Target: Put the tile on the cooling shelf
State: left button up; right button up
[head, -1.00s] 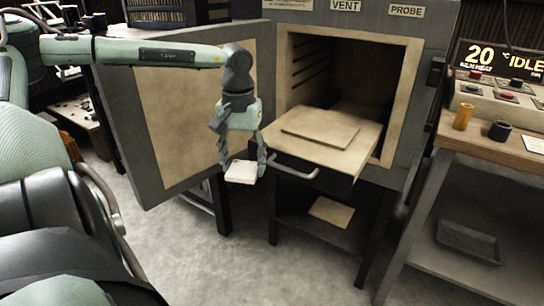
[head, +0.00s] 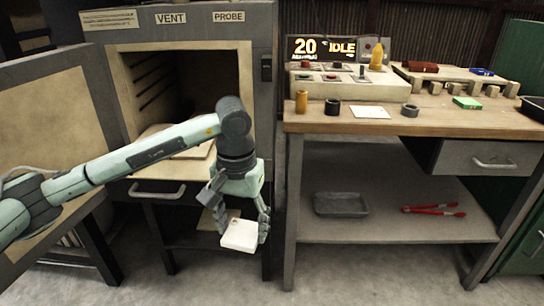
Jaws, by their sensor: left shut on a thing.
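A white square tile (head: 240,237) is held in my left gripper (head: 238,222), which points down with its fingers shut on the tile. The tile hangs in the air in front of the kiln, left of the workbench's front leg. The bench's lower shelf (head: 400,228), which may be the cooling shelf, lies to the right of the gripper. My right gripper is not in view.
The kiln (head: 262,110) stands open at left, its door (head: 45,135) swung out and its drawer-like slab partly behind my arm. On the lower shelf are a dark tray (head: 341,205) and red tongs (head: 433,210), with bare room around them. The bench top (head: 440,122) holds several small items.

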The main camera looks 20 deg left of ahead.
aim_at(457, 74)
jog(key=z, duration=1.2)
jog(key=i+l+z, duration=0.4)
jog(key=i, duration=0.45)
